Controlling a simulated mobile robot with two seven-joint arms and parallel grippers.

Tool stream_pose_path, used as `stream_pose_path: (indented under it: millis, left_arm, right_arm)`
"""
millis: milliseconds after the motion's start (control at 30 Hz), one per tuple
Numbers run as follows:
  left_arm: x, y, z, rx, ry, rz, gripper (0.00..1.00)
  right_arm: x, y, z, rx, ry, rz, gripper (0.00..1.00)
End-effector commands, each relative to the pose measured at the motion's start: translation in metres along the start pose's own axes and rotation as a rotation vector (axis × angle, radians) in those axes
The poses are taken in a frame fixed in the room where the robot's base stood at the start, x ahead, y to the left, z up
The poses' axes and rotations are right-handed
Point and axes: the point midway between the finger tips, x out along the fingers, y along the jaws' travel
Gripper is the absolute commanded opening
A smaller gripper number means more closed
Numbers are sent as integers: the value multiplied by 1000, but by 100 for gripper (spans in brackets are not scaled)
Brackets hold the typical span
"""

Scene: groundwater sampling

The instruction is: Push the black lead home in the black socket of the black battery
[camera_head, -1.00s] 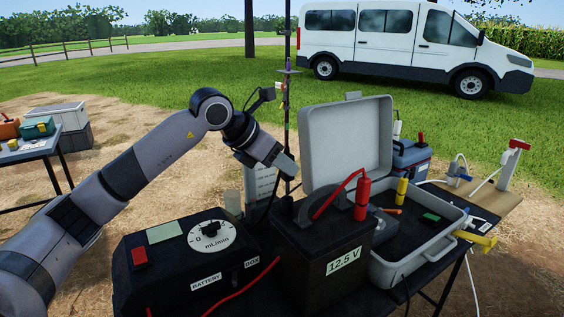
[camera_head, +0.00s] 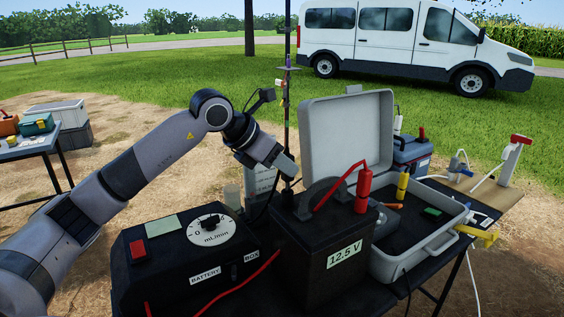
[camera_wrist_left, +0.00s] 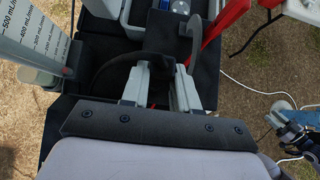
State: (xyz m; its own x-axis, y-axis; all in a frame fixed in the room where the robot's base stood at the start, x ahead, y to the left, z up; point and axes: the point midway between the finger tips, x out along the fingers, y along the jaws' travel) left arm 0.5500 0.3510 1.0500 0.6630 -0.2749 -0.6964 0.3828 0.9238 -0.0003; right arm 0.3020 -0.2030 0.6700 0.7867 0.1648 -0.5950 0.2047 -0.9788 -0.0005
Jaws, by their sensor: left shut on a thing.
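The black battery (camera_head: 310,262), labelled 12.5 V, stands upright on the dark table. My left gripper (camera_head: 287,174) is just above its far left top corner, pointing down. In the left wrist view the left gripper (camera_wrist_left: 160,88) is shut on the black lead (camera_wrist_left: 153,72), whose dark plug shows between the fingers. The plug's lower end and the black socket are hidden or too dark to make out, so I cannot tell how deep it sits. A red lead (camera_head: 363,188) stands at the battery's right top corner.
A black control box (camera_head: 180,262) with a dial stands left of the battery. An open grey case (camera_head: 408,268) is close on the right, its lid (camera_head: 346,135) raised behind. A graduated cylinder (camera_wrist_left: 38,42) stands near my left gripper.

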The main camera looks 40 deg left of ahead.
Motion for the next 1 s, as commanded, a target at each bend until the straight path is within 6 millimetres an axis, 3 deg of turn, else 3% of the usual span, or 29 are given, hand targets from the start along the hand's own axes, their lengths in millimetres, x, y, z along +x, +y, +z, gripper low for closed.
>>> stream_pose_path:
  millis: [900, 933, 1000]
  left_arm:
    - [17, 0, -17, 0, 0, 0, 5]
    - [16, 0, -16, 0, 0, 0, 39]
    - [16, 0, -16, 0, 0, 0, 59]
  right_arm:
    - [11, 0, 16, 0, 0, 0, 43]
    - [11, 0, 15, 0, 0, 0, 43]
    - [11, 0, 14, 0, 0, 0, 43]
